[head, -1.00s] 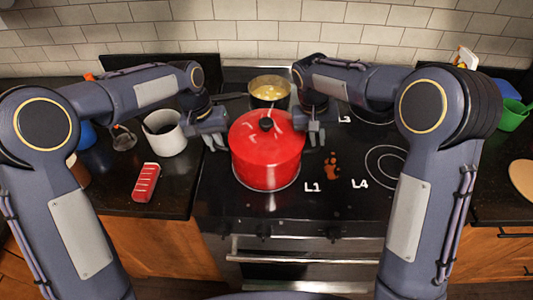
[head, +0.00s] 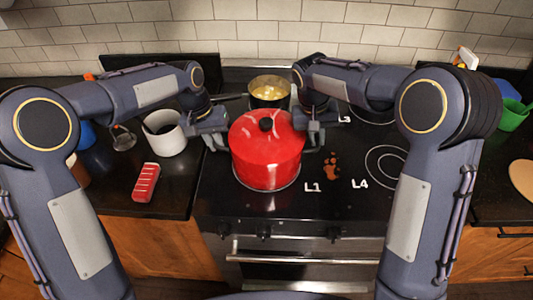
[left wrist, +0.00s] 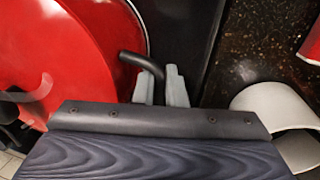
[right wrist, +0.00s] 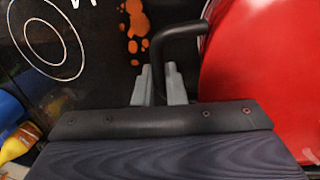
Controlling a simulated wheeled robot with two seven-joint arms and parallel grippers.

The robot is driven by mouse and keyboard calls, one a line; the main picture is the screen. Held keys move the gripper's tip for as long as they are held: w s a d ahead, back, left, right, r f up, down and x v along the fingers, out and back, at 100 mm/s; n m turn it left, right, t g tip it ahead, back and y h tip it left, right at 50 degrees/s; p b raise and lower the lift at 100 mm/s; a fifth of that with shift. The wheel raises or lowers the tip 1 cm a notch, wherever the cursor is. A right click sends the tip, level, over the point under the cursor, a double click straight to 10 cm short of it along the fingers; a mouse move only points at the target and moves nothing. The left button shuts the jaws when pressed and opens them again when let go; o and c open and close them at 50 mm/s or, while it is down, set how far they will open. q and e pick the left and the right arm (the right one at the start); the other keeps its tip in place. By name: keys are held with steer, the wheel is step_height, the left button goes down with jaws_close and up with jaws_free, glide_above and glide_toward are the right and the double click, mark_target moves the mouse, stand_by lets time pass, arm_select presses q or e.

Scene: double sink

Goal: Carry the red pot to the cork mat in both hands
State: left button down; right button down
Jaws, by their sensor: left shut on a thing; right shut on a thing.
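The red pot (head: 266,160), lid on with a black knob, is upright over the front-left burner by the L1 label. I cannot tell whether its base touches the stove. My left gripper (head: 214,141) is shut on the pot's left black handle, also seen in the left wrist view (left wrist: 138,62). My right gripper (head: 314,140) is shut on the right black handle, which shows in the right wrist view (right wrist: 178,34). A tan round piece, apparently the cork mat (head: 523,180), lies on the right counter, cut off by the picture edge.
A pan of yellow food (head: 269,90) stands close behind the pot. A white canister (head: 165,138) and a red-and-white item (head: 146,182) are on the left counter. Orange spots (head: 331,167) mark the stove right of the pot. A green cup (head: 513,115) stands at far right.

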arm_select(q)
steer(key=shift+w+r, duration=0.15)
steer(key=shift+r, duration=0.15)
arm_select(e)
steer(key=shift+w+r, duration=0.1)
steer(key=shift+r, duration=0.15)
